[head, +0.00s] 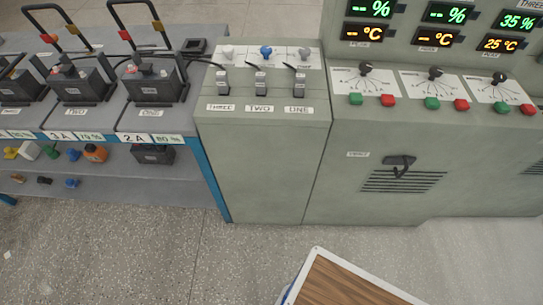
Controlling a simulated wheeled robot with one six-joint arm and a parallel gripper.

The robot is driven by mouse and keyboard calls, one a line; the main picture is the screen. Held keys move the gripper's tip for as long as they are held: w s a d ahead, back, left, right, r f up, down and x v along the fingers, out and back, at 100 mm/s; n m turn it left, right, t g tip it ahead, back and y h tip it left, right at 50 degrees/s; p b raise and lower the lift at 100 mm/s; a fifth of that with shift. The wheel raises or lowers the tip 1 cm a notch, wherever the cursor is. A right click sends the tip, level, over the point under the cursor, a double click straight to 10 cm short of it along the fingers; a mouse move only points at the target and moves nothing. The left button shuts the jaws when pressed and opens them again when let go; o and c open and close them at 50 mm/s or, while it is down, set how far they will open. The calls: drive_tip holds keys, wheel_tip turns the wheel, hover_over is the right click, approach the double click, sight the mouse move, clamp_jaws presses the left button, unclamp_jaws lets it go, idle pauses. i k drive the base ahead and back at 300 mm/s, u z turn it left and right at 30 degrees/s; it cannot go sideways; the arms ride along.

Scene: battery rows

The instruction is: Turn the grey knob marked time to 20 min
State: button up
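A small grey knob (304,54) sits at the right end of a white strip on top of the grey cabinet, beside a blue knob (266,51) and a white knob (228,52). I cannot read a "time" mark or any minute scale by it. Three dark knobs stand on white dial plates to the right: the left one (365,68), the middle one (435,73) and the right one (499,78). Their dial lettering is too small to read. My gripper is not in view.
Lit displays (518,22) rise behind the dials. A black handle (400,161) juts from the cabinet front. A wooden-topped surface (345,285) is at the bottom. The speckled floor (150,260) is open.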

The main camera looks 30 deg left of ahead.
sight(304, 52)
drive_tip(key=z, duration=0.8)
drive_tip(key=i, duration=0.8)
drive_tip(key=u, duration=2.7)
drive_tip(key=i, duration=0.5)
drive_tip(key=z, duration=1.45)
drive_tip(key=k, duration=0.45)
drive_tip(key=u, duration=0.35)
